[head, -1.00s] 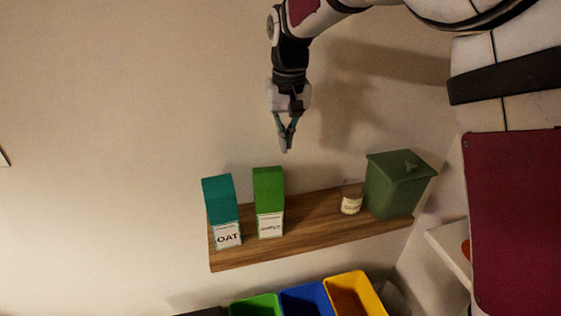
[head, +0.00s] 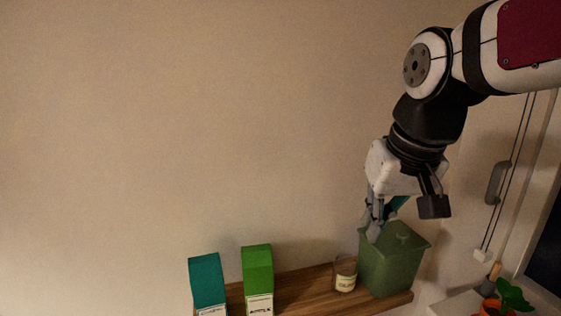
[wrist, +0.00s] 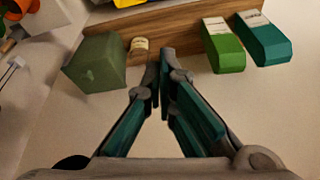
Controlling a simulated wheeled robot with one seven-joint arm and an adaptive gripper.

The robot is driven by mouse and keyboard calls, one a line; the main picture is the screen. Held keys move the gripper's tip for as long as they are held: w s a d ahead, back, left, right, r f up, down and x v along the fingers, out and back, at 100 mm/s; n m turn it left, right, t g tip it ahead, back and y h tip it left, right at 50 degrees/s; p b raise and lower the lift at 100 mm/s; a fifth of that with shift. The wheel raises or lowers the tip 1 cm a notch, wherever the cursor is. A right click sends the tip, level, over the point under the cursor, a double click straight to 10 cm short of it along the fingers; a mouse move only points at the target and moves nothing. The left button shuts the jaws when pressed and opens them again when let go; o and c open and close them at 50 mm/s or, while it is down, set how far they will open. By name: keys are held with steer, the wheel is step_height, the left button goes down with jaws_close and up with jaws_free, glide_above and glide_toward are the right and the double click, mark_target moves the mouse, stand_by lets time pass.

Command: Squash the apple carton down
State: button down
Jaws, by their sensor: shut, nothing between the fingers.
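The green carton (head: 258,275) stands upright and full height on the wooden shelf. Its white label is too small to read surely in the head view; it seems to be the apple carton. The green carton also shows in the wrist view (wrist: 226,52). A teal carton (head: 207,282) marked OAT stands to its left in the head view. My gripper (head: 374,236) is shut and empty, pointing down. In the head view it overlaps the lidded green bin, well right of the green carton. In the wrist view my fingertips (wrist: 161,58) meet between the jar and the green carton.
The lidded green bin (head: 390,266) stands at the shelf's right end, with a small labelled glass jar (head: 345,277) beside it. The wooden shelf (head: 305,288) is bare between green carton and jar. A potted plant (head: 513,297) is at the lower right. The wall above the cartons is clear.

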steer(key=s+d+f, duration=0.1)
steer(key=s+d, duration=0.1)
steer(key=s, duration=0.4)
steer(key=s+d+f+t, duration=0.1)
steer(key=s+d+f, duration=0.1)
steer(key=s, duration=0.4)
steer(key=shift+s+f+m+t+h, duration=0.15)
steer(key=shift+f+m+t+h, duration=0.15)
steer(key=shift+m+h, duration=0.1)
